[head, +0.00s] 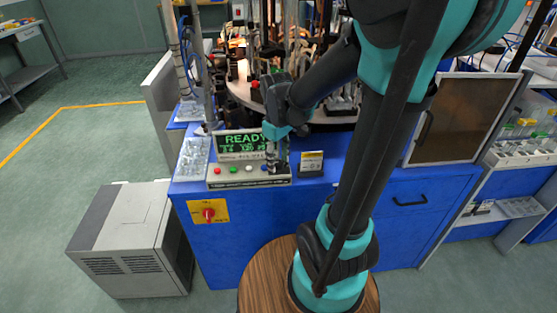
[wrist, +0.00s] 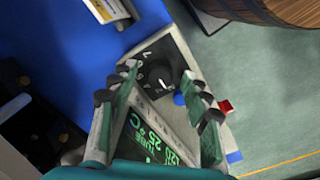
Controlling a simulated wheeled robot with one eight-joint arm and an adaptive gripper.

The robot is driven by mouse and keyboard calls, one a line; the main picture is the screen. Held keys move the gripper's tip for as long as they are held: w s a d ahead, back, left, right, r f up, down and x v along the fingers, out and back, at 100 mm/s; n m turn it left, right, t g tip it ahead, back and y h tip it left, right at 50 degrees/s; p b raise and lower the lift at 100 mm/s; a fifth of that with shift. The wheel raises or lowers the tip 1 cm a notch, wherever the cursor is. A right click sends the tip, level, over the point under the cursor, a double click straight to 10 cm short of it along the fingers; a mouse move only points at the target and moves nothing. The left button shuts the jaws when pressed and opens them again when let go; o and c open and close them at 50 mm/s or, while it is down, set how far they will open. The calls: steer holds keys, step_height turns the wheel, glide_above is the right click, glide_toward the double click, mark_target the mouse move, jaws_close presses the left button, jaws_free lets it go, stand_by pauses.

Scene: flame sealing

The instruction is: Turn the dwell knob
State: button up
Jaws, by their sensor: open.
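The black dwell knob (wrist: 160,82) has a white pointer mark and sits on a pale control panel (head: 222,184) with numbers around it. In the wrist view it lies between and just beyond the fingertips of my gripper (wrist: 159,73). The fingers are open, one on either side of the knob in the picture; I cannot tell whether they touch it. In the head view my gripper (head: 277,163) points down at the panel's right end and hides the knob.
The green READY display (head: 240,143) stands behind the panel and shows between my fingers in the wrist view (wrist: 150,140). A small sign (head: 311,163) stands to the right.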

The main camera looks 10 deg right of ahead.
steer(key=shift+f, duration=0.15)
steer(key=shift+c, duration=0.3)
jaws_close()
steer(key=shift+m, duration=0.4)
steer(key=m, duration=0.4)
steer(key=shift+m, duration=0.3)
steer(key=m, duration=0.4)
steer(key=shift+m, duration=0.3)
steer(key=m, duration=0.5)
steer(key=shift+a, duration=0.1)
steer(key=shift+w+m+g, duration=0.1)
steer(key=shift+m+g, duration=0.2)
steer(key=shift+m, duration=2.1)
